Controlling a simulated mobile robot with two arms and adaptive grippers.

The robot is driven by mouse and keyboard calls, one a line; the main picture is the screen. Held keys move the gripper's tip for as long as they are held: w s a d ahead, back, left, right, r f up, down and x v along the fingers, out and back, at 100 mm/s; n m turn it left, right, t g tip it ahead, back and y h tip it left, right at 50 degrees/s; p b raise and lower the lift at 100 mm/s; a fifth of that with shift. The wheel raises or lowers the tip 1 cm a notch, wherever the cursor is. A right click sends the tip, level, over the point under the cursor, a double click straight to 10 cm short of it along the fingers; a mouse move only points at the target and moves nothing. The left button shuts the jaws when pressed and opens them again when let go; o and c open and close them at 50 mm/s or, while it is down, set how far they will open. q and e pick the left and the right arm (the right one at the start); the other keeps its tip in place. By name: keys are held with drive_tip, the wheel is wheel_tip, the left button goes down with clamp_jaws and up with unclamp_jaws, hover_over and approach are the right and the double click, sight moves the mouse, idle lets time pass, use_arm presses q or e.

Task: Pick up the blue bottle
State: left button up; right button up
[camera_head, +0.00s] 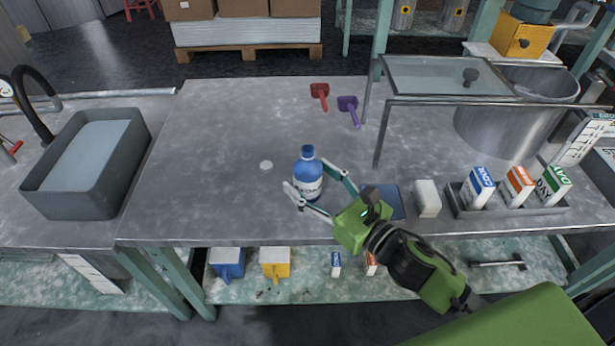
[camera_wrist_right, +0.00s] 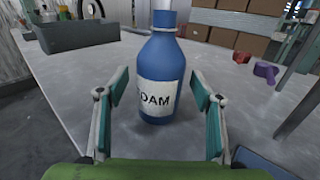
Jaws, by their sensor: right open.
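The blue bottle (camera_head: 308,175) stands upright on the grey metal table (camera_head: 220,150), with a white label around its lower half. My right gripper (camera_head: 312,184) is open, with one finger on each side of the bottle. In the right wrist view the bottle (camera_wrist_right: 162,75) stands between the two spread fingers of the right gripper (camera_wrist_right: 160,115), with its label reading "DAM". Gaps show between the fingers and the bottle there. My left gripper is in neither view.
A red scoop (camera_head: 320,92) and a purple scoop (camera_head: 348,106) lie behind the bottle. A grey tray (camera_head: 520,208) with cartons and a white block (camera_head: 427,198) are at the right. The table left of the bottle is mostly clear.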

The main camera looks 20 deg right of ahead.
drive_tip(key=shift+w+a, duration=0.25)
drive_tip(key=shift+w, duration=0.35)
drive_tip(key=c, duration=1.3)
drive_tip(key=shift+r, duration=0.2)
